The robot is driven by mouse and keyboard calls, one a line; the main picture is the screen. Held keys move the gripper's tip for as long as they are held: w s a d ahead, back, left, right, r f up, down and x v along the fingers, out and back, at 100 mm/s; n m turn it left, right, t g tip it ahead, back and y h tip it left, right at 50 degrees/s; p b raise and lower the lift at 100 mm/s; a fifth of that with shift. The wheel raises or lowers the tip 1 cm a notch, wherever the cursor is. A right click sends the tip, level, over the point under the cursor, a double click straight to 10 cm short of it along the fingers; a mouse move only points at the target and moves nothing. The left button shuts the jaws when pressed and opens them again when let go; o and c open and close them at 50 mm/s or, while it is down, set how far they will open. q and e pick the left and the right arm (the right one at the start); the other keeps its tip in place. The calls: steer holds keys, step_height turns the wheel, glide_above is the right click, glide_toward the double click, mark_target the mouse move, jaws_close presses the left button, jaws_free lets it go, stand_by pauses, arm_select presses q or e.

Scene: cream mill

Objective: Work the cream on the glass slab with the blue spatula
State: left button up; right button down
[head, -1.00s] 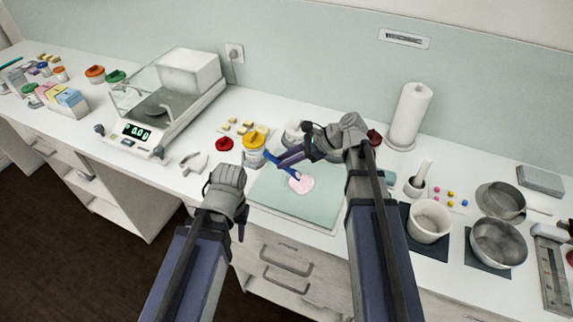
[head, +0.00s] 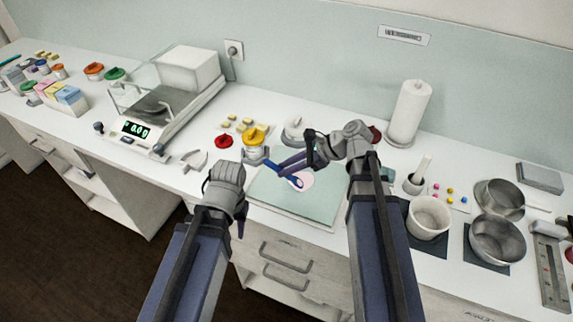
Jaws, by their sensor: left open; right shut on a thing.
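The pale green glass slab (head: 275,205) lies flat near the counter's front edge. The cream (head: 307,182) is a pale pink patch on its middle. The blue spatula (head: 285,170) slants down to the right, its lower end over the cream; I cannot tell whether it touches. My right gripper (head: 291,163) is shut on the spatula above the slab's back part. My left gripper (head: 241,228) hangs at the slab's front left corner, open and empty; its fingers are mostly hidden behind its wrist.
A yellow-lidded jar (head: 254,142) and a white lidded vessel (head: 296,131) stand behind the slab. A balance (head: 150,125) is at left. A white mortar (head: 428,217), steel bowl (head: 497,240) and paper roll (head: 408,115) are at right. A red lid (head: 223,141) lies left of the jar.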

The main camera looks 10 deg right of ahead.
steer(key=shift+w+d, duration=0.15)
steer(key=shift+w, duration=2.1)
steer(key=shift+s, duration=0.2)
steer(key=shift+s, duration=1)
step_height(320, 180, up, 6)
steer(key=p, duration=0.6)
steer(key=shift+f, duration=0.1)
